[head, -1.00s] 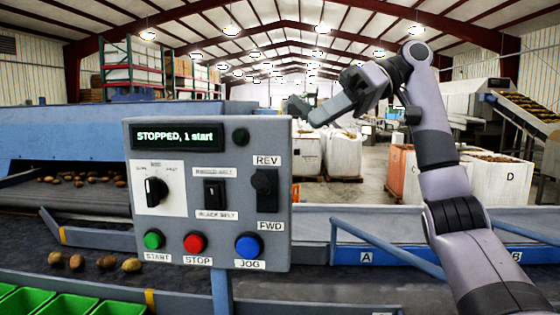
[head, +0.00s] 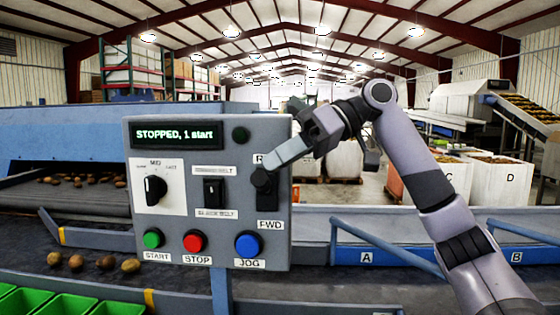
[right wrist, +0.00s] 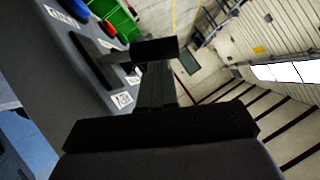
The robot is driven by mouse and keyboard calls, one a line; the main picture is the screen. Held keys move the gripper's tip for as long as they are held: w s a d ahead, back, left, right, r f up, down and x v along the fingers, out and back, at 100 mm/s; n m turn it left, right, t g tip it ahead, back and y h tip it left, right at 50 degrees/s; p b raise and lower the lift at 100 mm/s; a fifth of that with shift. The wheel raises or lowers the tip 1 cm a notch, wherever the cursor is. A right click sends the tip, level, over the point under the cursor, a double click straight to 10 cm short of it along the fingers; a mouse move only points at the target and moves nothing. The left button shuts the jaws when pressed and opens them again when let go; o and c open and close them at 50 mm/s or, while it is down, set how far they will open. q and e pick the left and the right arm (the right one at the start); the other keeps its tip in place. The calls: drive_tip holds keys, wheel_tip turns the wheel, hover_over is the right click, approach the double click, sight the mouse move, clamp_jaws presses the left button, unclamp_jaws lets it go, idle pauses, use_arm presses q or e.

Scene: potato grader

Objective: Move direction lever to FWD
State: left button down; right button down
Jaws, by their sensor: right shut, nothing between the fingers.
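The grey control panel (head: 140,225) stands upright in the head view. Its black direction lever (head: 264,182) is on the right side, between the partly covered REV label above and the FWD label (head: 269,224) below. The lever's knob is in the upper part of its slot. My right gripper (head: 270,164) is shut and empty, its tip just above the knob, over the REV label. In the right wrist view the lever's black knob (right wrist: 155,48) stands out from the panel just beyond my fingertips (right wrist: 155,68); I cannot tell if they touch. My left gripper is not in view.
The panel also carries a speed dial (head: 154,188), a belt switch (head: 214,193), and START (head: 153,238), STOP (head: 195,241) and JOG (head: 248,244) buttons. Its display (head: 175,134) reads "STOPPED, 1 start". A blue rail (head: 385,242) lies right of the panel. Green crates are lower left.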

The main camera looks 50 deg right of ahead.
drive_tip(key=shift+s+a+f+n+h+b, duration=0.2)
drive_tip(key=shift+a+f+n+h+b, duration=0.05)
drive_tip(key=shift+f+n+h+b, duration=0.05)
idle(0.6)
wheel_tip(320, 180, down, 7)
drive_tip(key=s+a+n+t+h+b, duration=0.1)
drive_tip(key=a+n+t+h+b, duration=0.1)
drive_tip(key=n+t+h+b, duration=0.2)
drive_tip(key=shift+s+n+t+h+b, duration=0.35)
drive_tip(key=shift+n+h+b, duration=0.35)
drive_tip(key=shift+b, duration=0.7)
drive_tip(key=shift+a, duration=0.1)
drive_tip(key=shift+r, duration=0.15)
